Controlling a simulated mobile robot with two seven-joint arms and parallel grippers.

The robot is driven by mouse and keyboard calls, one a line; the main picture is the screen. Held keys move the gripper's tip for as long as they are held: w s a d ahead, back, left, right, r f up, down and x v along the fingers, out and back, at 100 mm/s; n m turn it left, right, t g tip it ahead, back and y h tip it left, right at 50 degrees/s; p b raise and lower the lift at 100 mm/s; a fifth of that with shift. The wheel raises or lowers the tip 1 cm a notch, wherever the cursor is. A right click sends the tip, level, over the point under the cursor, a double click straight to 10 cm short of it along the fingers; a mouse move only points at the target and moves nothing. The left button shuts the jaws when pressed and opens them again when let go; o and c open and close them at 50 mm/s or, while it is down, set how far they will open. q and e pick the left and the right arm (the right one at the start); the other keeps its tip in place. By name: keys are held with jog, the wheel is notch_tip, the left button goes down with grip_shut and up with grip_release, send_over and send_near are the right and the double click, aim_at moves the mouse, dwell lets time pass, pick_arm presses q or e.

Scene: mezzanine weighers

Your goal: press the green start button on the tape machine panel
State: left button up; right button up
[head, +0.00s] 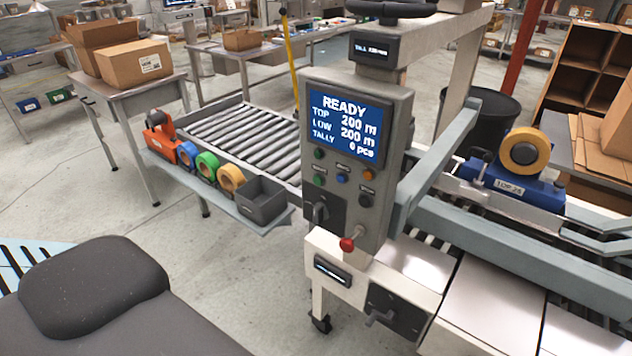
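The tape machine panel (390,108) is a grey upright box facing me near the middle of the head view. Its blue screen (344,122) reads READY, with TOP 200 m, LOW 200 m and TALLY 6 pcs. A green button (319,180) sits at the lower left of the panel, left of a blue button (342,178) and a dark button (366,200). A smaller green spot (319,154), perhaps a lamp, is above it. Nothing covers the green button. Neither of my grippers is in view.
A side shelf (220,204) with tape rolls and a grey bin (263,203) stands to the left. A roller conveyor (240,135) lies behind it. Floor before the shelf is clear.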

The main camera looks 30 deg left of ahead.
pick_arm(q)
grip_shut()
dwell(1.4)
